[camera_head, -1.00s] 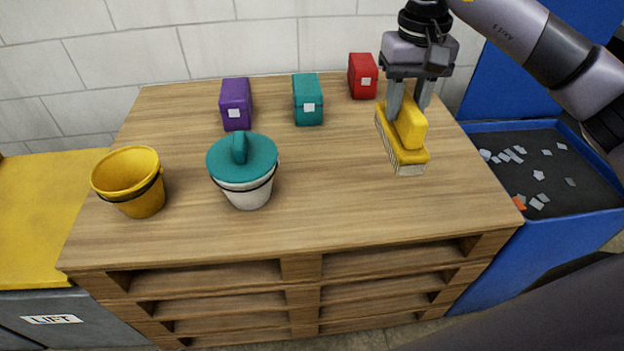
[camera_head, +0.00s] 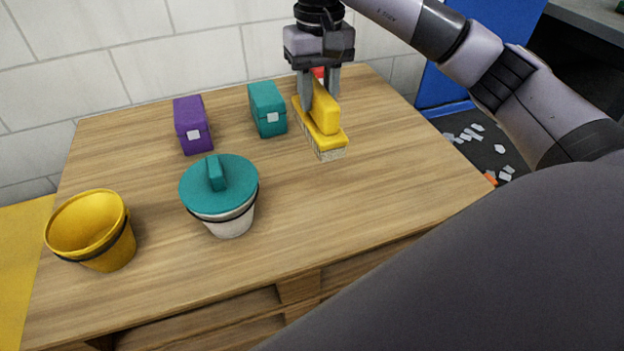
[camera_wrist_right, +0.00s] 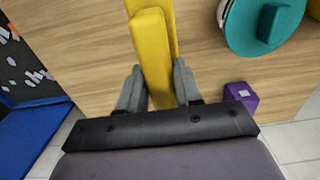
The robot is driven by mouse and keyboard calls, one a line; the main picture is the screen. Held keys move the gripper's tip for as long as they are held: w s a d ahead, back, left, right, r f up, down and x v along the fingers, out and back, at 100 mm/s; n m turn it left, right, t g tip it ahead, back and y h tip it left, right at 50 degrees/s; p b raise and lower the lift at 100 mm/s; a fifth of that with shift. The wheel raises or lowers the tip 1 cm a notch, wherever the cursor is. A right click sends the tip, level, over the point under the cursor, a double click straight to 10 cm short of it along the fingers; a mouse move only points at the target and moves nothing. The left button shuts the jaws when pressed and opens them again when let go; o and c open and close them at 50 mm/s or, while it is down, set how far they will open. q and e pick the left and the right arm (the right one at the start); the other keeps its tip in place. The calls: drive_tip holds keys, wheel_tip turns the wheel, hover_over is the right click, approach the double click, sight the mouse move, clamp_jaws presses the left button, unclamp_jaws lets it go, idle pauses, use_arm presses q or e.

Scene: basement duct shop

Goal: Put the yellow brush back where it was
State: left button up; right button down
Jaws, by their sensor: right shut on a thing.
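My right gripper (camera_head: 319,88) is shut on the yellow brush (camera_head: 322,113) by its raised yellow handle. The brush has pale bristles facing down, and one end points toward the front of the wooden table. It is at or just above the tabletop, to the right of the teal box; I cannot tell whether the bristles touch the wood. In the right wrist view, the brush (camera_wrist_right: 152,55) sits between the two grey fingers (camera_wrist_right: 157,88). My left gripper is not in view.
On the wooden table (camera_head: 380,180) are a purple box (camera_head: 190,124), a teal box (camera_head: 267,108), a teal-lidded white bucket (camera_head: 226,212) and an empty yellow bucket (camera_head: 95,235). A red box (camera_head: 318,73) is mostly hidden behind my gripper. The tabletop's right front is clear.

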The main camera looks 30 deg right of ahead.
sight(318, 130)
wheel_tip(318, 130, down, 8)
drive_tip(key=shift+s+r+b, duration=0.1)
drive_tip(key=shift+r+b, duration=0.1)
drive_tip(key=shift+b, duration=0.45)
wheel_tip(318, 130, down, 9)
drive_tip(key=shift+f+b, duration=0.1)
drive_tip(key=shift+b, duration=0.6)
drive_tip(key=shift+f, duration=0.2)
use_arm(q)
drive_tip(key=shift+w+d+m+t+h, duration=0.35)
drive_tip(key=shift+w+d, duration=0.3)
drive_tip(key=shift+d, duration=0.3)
